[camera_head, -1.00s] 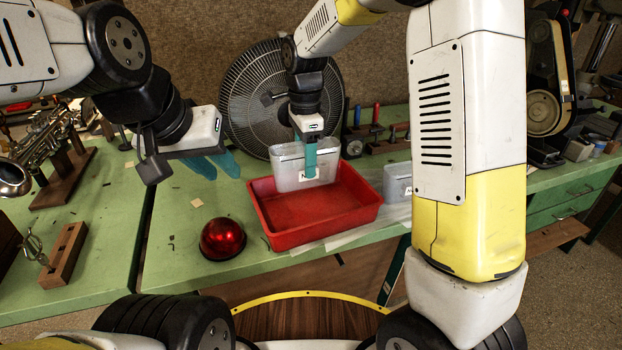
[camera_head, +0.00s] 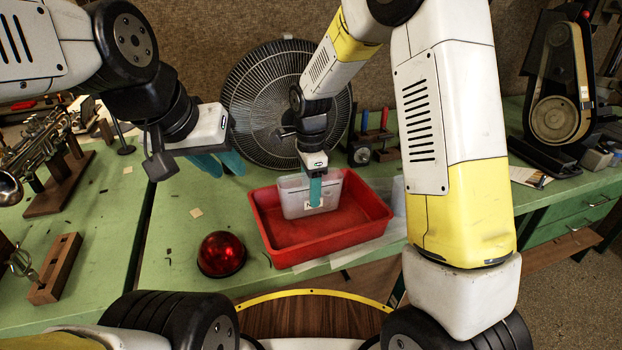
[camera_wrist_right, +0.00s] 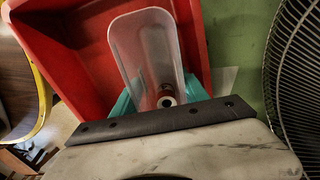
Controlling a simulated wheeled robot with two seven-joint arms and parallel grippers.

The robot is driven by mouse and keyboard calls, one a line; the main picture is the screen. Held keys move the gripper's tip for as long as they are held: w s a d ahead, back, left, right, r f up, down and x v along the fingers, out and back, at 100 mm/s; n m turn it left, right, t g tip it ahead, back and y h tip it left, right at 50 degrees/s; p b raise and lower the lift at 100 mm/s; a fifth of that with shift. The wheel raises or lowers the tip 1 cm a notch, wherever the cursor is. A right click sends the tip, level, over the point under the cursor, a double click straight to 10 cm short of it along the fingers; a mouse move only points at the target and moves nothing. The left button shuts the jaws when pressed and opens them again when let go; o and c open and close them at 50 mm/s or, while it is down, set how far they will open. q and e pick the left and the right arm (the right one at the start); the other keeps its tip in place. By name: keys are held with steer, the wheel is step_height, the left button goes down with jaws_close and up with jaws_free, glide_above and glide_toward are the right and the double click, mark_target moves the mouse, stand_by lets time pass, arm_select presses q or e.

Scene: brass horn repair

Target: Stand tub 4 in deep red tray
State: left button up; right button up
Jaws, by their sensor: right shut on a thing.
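A translucent tub (camera_head: 293,196) with a small white label is upright inside the red tray (camera_head: 345,247), near its back wall. The label is too small to read. My right gripper (camera_head: 315,192) is shut on the tub's wall. I cannot tell whether the tub's bottom touches the tray floor. In the right wrist view the tub (camera_wrist_right: 143,45) is between the teal fingers (camera_wrist_right: 160,98), with a small reddish-brown round part in it and the red tray (camera_wrist_right: 88,70) around it. My left gripper (camera_head: 218,164) is open and empty above the bench, left of the tray.
A red dome lamp (camera_head: 221,254) stands just left of the tray. A fan (camera_head: 262,100) stands behind it. A pale container (camera_head: 398,192) is mostly hidden behind my right arm. A wooden block (camera_head: 57,268) and brass horn (camera_head: 40,150) are at the left. Bench left of the tray is mostly clear.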

steer(key=shift+f, duration=0.3)
steer(key=o, duration=1.4)
steer(key=shift+f, duration=0.15)
steer(key=shift+c, duration=0.2)
